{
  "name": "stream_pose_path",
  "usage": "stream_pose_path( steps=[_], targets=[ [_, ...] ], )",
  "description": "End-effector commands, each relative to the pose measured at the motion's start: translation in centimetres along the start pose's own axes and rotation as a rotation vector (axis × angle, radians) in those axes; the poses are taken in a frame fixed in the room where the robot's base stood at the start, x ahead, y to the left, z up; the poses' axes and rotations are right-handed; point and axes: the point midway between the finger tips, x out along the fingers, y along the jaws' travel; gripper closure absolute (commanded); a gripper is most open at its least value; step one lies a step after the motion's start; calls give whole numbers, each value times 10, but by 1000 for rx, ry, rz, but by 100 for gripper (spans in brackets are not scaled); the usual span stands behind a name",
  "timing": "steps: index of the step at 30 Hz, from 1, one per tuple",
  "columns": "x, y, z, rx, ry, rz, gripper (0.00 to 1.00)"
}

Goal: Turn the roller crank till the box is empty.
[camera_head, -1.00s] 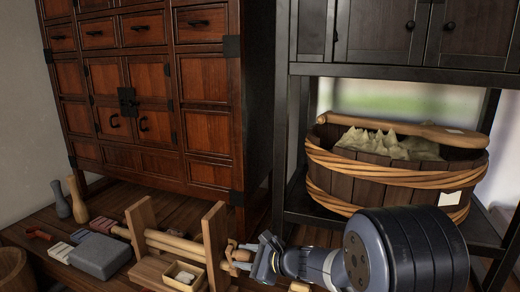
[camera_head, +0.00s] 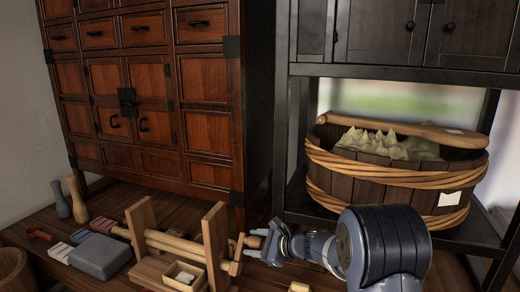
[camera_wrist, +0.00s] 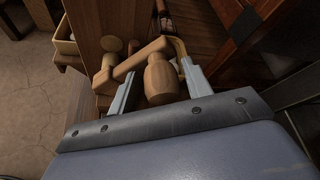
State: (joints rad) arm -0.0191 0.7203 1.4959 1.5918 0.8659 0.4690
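The wooden roller stand (camera_head: 214,240) has two uprights with pale rollers (camera_head: 175,246) between them. A small wooden box (camera_head: 190,286) with whitish contents sits at its front; its edge also shows in the wrist view (camera_wrist: 66,48). The crank (camera_wrist: 140,62) is on the stand's right side, its arm slanting up to a rounded wooden handle (camera_wrist: 160,80). My gripper (camera_head: 254,243) is at the crank. In the wrist view its two fingers (camera_wrist: 160,70) stand on either side of the handle, with narrow gaps visible, so it looks open around it.
A grey block (camera_head: 100,257) and small tools lie left of the stand. A brown cabinet (camera_head: 150,100) rises behind. A wooden tub (camera_head: 395,185) of pale meal sits on the black rack (camera_head: 283,130) at right.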

Motion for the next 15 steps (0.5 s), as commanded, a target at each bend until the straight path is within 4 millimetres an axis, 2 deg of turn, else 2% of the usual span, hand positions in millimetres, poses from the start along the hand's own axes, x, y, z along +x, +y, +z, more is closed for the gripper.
stream_pose_path(
  steps=[3,10,15],
  targets=[
    [0,0,0,0,0,1,44],
    [-1,0,0,0,0,0,44],
    [-15,-1,1,0,0,-2,44]
  ],
)
